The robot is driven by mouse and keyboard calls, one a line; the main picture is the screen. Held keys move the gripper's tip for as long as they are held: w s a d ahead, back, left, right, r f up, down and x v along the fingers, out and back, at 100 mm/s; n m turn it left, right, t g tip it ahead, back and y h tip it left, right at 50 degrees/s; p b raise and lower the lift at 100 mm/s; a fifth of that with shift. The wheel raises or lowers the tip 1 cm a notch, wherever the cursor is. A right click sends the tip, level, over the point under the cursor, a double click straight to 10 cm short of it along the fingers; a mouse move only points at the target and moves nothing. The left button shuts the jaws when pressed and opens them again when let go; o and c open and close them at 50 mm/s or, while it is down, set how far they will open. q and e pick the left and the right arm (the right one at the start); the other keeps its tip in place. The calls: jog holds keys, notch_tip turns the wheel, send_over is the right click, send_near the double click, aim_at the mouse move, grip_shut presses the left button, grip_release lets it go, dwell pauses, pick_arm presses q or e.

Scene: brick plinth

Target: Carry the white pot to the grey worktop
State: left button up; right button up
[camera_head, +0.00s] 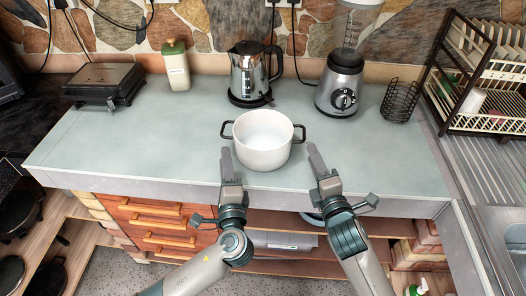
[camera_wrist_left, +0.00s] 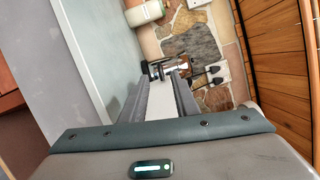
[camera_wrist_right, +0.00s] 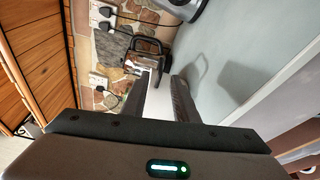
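The white pot (camera_head: 262,141) stands upright on the grey worktop (camera_head: 150,140), near its front edge, with a dark handle on each side. My left gripper (camera_head: 225,152) points forward at the pot's left side, just in front of the left handle. My right gripper (camera_head: 314,150) is at the right side, just in front of the right handle. Both look clear of the handles. In the left wrist view the fingers (camera_wrist_left: 160,88) are apart, with white pot wall showing between them. The right wrist view shows the right fingers (camera_wrist_right: 163,88) apart in the same way.
A kettle (camera_head: 250,72) stands behind the pot, a blender (camera_head: 341,85) to its right, and a bottle (camera_head: 177,66) and black grill (camera_head: 104,83) to the left. A wire basket (camera_head: 400,101) and dish rack (camera_head: 490,75) are at right. Worktop left of the pot is clear.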

jog(key=shift+v, duration=0.85)
pick_arm(q)
jog(key=shift+f, duration=0.1)
pick_arm(e)
jog(key=shift+s, duration=0.1)
